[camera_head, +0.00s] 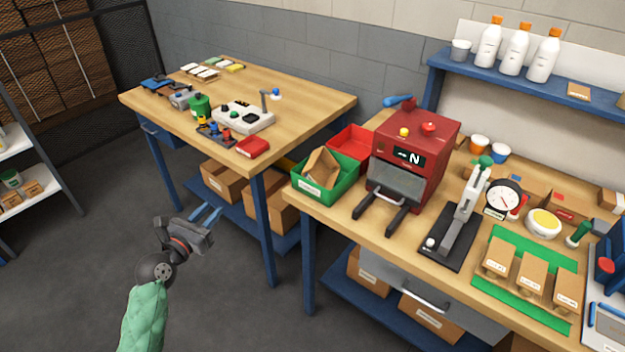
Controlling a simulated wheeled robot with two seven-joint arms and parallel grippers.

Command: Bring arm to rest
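My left arm in its green sleeve comes in from the bottom left. My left gripper (211,209) is held over the grey floor, in front of the left workbench (310,97) and to the left of the right workbench. Its two fingers point up and to the right in the picture, with a gap between them. The gripper looks open, holds nothing and touches nothing. My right gripper is not in view.
The right workbench (345,219) carries a red machine (436,150), a green bin (345,187), a red bin (343,141) and a black-based press (450,245). A shelf rack (38,165) stands at far left. The floor (75,270) around the gripper is clear.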

